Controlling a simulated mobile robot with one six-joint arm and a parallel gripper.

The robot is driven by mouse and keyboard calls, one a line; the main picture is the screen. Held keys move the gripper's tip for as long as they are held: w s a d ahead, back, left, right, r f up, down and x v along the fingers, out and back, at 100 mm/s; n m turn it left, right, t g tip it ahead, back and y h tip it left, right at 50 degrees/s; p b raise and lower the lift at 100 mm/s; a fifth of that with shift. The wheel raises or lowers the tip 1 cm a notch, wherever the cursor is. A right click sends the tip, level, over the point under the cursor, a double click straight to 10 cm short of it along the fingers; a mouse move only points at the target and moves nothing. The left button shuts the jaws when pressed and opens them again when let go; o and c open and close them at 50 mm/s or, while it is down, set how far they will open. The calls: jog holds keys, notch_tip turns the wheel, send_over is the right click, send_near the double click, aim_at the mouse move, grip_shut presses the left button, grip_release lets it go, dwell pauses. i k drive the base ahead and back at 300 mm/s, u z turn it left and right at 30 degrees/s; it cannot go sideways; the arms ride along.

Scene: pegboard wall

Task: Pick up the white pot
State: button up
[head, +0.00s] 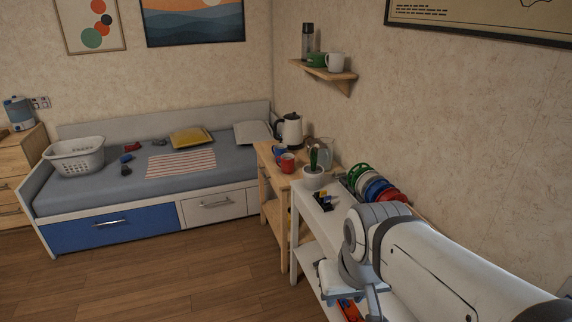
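The white pot (313,181) holds a green cactus (313,157). It stands upright at the far end of the white shelf unit's top (325,217), close to the wooden stand. My arm comes in from the lower right and covers the near part of the shelf unit. No fingertips of my gripper can be made out, so its opening does not show. The pot is clear of my arm.
Several coloured spools (376,188) stand along the wall right of the pot. Small dark items (326,202) lie near it. Behind it are a glass pitcher (326,150), a red mug (287,163) and a kettle (290,130). The floor (190,270) at left is clear.

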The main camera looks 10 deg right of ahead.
aim_at(313, 173)
jog(key=u, duration=0.4)
jog(key=i, duration=2.05)
jog(key=z, duration=0.5)
jog(key=k, duration=0.85)
jog(key=z, duration=0.2)
jog(key=i, duration=0.85)
jog(key=u, duration=0.05)
